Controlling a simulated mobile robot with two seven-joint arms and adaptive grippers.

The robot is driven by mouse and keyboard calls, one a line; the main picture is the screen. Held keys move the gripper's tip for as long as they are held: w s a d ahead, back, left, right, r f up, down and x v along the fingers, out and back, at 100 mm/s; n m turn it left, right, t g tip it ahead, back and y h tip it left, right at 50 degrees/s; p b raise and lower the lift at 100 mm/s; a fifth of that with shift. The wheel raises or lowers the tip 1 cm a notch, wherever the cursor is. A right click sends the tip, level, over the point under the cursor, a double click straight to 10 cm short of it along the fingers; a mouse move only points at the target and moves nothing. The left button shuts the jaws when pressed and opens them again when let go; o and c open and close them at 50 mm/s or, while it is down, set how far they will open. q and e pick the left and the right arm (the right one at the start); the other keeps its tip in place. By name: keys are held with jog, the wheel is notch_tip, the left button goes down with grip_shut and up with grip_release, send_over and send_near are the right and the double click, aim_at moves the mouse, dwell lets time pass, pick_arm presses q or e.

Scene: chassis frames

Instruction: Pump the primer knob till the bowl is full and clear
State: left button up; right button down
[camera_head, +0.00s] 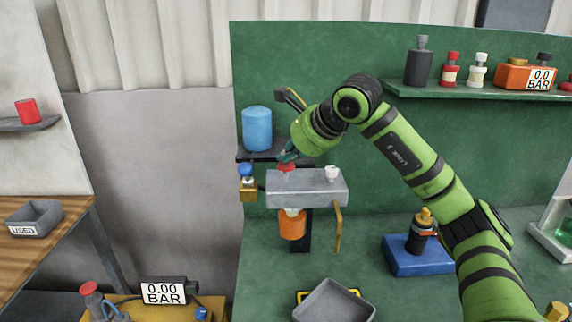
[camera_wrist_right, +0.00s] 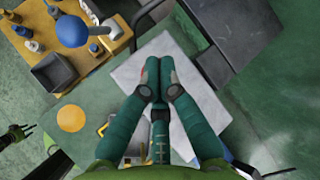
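The grey filter head (camera_head: 315,188) hangs on a dark upright stand, with a red primer knob (camera_head: 286,168) and a white plug (camera_head: 332,173) on top. An orange bowl (camera_head: 292,225) hangs beneath; its fluid cannot be made out. My right gripper (camera_head: 287,155) points down at the red knob, its tips at or just above it; contact is unclear. In the right wrist view its fingers (camera_wrist_right: 158,68) are together over the pale grey head (camera_wrist_right: 130,72), with slight red beside them and nothing visible between them. My left gripper does not show in the head view.
A blue cylinder (camera_head: 257,128) stands behind left of the head. A brass pipe (camera_head: 338,228) hangs at its right. Below are an empty grey tray (camera_head: 335,302) and a blue base (camera_head: 416,262) with a black-and-orange part. A gauge (camera_head: 164,291) reads 0.00 BAR.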

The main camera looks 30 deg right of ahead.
aim_at(288, 165)
jog(key=shift+f+b, duration=0.6)
jog(key=shift+f, duration=0.3)
dwell(0.4)
jog(key=shift+r, duration=0.1)
jog(key=shift+r+p, duration=1.25)
jog(key=shift+r, duration=0.1)
notch_tip(288, 165, up, 5)
jog(key=p, duration=0.4)
jog(key=shift+r+p, duration=0.15)
jog(key=shift+p, duration=0.2)
